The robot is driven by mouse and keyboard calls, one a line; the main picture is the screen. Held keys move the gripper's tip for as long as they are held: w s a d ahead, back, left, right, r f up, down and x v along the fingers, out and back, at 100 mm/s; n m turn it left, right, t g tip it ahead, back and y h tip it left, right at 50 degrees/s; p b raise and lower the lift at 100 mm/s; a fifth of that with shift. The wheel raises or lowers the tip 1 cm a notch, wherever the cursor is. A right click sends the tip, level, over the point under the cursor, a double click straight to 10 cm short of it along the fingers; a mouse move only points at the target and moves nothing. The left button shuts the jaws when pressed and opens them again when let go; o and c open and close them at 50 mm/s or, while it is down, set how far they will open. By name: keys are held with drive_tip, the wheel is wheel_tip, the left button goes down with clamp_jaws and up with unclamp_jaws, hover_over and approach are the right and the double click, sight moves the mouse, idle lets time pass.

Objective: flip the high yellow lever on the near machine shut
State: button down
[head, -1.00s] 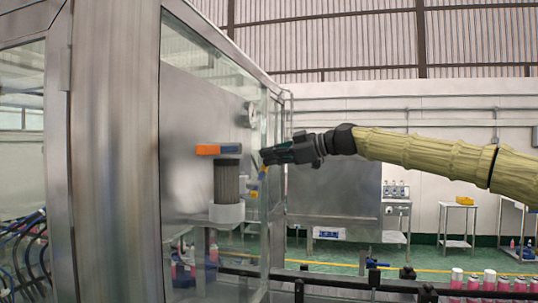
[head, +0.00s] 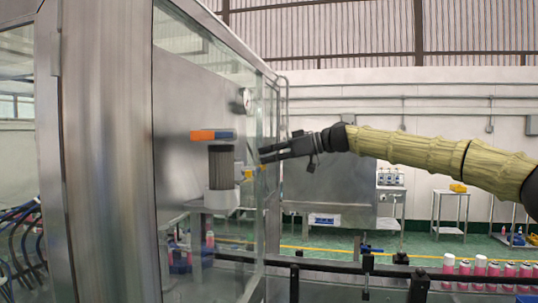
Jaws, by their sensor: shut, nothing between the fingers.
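A small yellow lever (head: 248,174) shows at the near machine, just right of the dark ribbed cylinder. It is small and partly hard to make out, and I cannot tell its exact angle. Another small yellow patch (head: 263,168) shows to its right, just under my fingertips. My gripper (head: 262,155) is dark, points left and is shut and empty. Its fingertips are just above and right of the yellow lever in the picture; I cannot tell whether they touch anything.
The near machine has a steel post (head: 105,160) and glass panels. A gauge (head: 242,99) is higher up. Pink cans (head: 480,268) stand at the lower right, beyond a dark rail (head: 330,267).

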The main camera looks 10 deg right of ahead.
idle(0.4)
drive_tip(key=s+d+r+b, duration=0.2)
drive_tip(key=s+d+r, duration=0.2)
drive_tip(key=d+r, duration=0.2)
drive_tip(key=d, duration=0.2)
drive_tip(key=shift+s+d+r, duration=0.2)
drive_tip(key=shift+d, duration=0.2)
idle(0.6)
